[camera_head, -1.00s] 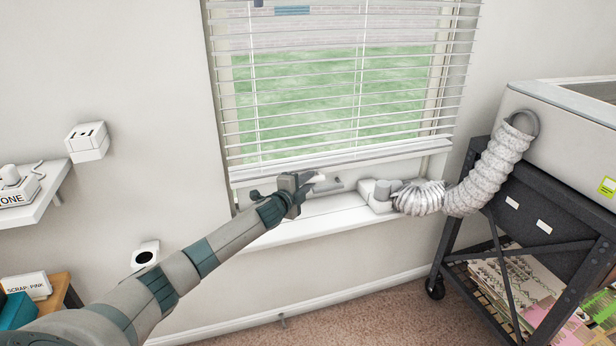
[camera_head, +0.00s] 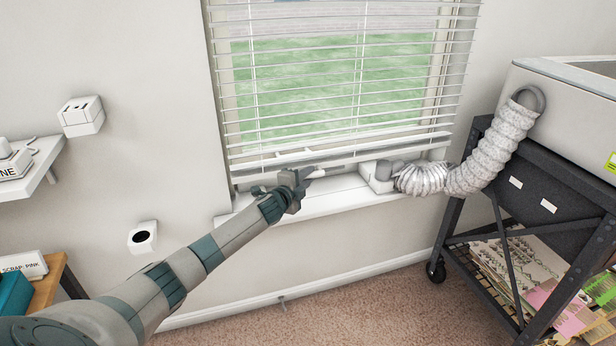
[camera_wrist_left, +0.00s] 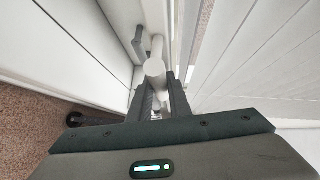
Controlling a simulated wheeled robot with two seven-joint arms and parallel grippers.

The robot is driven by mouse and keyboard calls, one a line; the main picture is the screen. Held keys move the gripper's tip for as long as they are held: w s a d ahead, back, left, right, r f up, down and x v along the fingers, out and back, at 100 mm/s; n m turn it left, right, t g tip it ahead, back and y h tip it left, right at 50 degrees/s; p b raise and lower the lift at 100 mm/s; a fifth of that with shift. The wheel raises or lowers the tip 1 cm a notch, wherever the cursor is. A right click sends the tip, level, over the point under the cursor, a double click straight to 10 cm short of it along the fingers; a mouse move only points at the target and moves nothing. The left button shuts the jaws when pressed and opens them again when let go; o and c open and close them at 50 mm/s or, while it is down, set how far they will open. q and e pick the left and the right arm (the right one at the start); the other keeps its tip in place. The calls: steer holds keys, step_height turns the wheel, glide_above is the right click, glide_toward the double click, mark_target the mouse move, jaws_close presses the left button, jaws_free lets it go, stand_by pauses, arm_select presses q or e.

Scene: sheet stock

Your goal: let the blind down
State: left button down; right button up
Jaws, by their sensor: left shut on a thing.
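The white slatted blind (camera_head: 330,94) hangs over the window, its bottom rail (camera_head: 390,143) a little above the sill (camera_head: 330,196). My left gripper (camera_head: 303,178) is in front of the window's lower part, below the rail. It is shut on a small white rod-like piece (camera_head: 317,173). In the left wrist view this piece shows a round end (camera_wrist_left: 154,68) between the fingers (camera_wrist_left: 158,98). Whether it joins the blind is hidden. The slats (camera_wrist_left: 255,50) fill the right of that view. My right gripper is not in view.
A ribbed white hose (camera_head: 470,175) runs from a fitting (camera_head: 380,175) on the sill to a grey machine (camera_head: 575,105) on a dark cart (camera_head: 525,190). The carpet (camera_head: 330,325) in front is clear.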

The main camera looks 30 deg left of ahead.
arm_select(q)
steer(key=c, duration=1.6)
jaws_free()
steer(key=shift+d+f, duration=0.1)
steer(key=shift+f, duration=0.35)
steer(key=shift+c, duration=0.2)
steer(key=shift+r, duration=0.2)
steer(key=shift+s, duration=0.15)
steer(key=shift+s, duration=0.45)
steer(key=s+d+r+p, duration=0.1)
steer(key=s+r, duration=0.1)
steer(key=s, duration=1.4)
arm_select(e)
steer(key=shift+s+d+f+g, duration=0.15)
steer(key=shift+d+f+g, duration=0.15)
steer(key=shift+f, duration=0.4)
